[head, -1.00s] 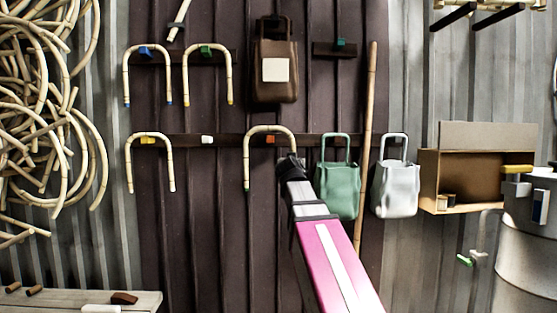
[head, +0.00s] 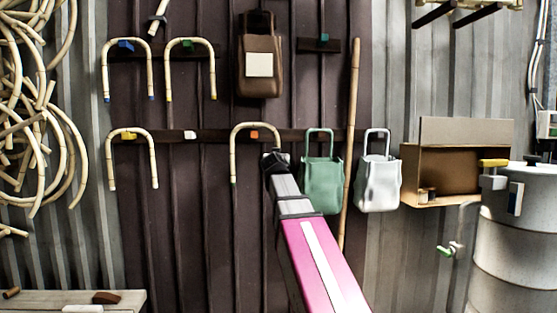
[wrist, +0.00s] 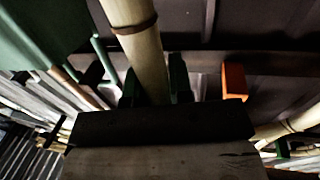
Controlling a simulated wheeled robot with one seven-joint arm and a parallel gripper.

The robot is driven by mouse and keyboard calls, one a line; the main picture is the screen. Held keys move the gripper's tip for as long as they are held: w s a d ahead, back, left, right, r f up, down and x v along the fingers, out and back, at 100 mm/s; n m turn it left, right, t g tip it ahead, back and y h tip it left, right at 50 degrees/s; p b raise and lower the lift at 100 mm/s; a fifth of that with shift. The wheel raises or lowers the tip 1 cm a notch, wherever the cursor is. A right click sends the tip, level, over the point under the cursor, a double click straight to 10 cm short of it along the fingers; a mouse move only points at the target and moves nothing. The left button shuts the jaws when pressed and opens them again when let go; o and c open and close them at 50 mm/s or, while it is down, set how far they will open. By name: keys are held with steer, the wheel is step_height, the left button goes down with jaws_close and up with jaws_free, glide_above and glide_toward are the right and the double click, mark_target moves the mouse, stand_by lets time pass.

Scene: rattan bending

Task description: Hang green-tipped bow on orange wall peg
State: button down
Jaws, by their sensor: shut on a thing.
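The green-tipped bow (head: 233,150) is a pale rattan arch in the head view, upright with its legs down. Its free left leg hangs clear; the tip is small and dark at this size. The orange peg (head: 254,134) shows under the arch, with a small gap below the curve. I cannot tell whether the bow is in front of the peg or over it. My gripper (head: 275,160) is shut on the bow's right leg. In the wrist view the bow's cane (wrist: 137,50) stands between the green fingers (wrist: 155,88), and the orange peg (wrist: 234,80) is to its right, apart.
A green bag (head: 322,172) hangs close right of my gripper, with a stick (head: 350,150) and a white bag (head: 379,185) beyond. Left, the white peg (head: 190,134) is bare. Other bows hang on the yellow peg (head: 128,136), blue peg (head: 125,45) and green peg (head: 184,43).

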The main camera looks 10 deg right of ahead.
steer(key=w+f, duration=0.1)
steer(key=w, duration=0.5)
steer(key=shift+w+d+f, duration=0.2)
steer(key=shift+w+d, duration=0.1)
steer(key=shift+w, duration=0.1)
stand_by(0.3)
stand_by(0.4)
steer(key=c, duration=0.9)
jaws_free()
steer(key=shift+c, duration=0.2)
steer(key=v, duration=1.1)
steer(key=shift+s, duration=0.1)
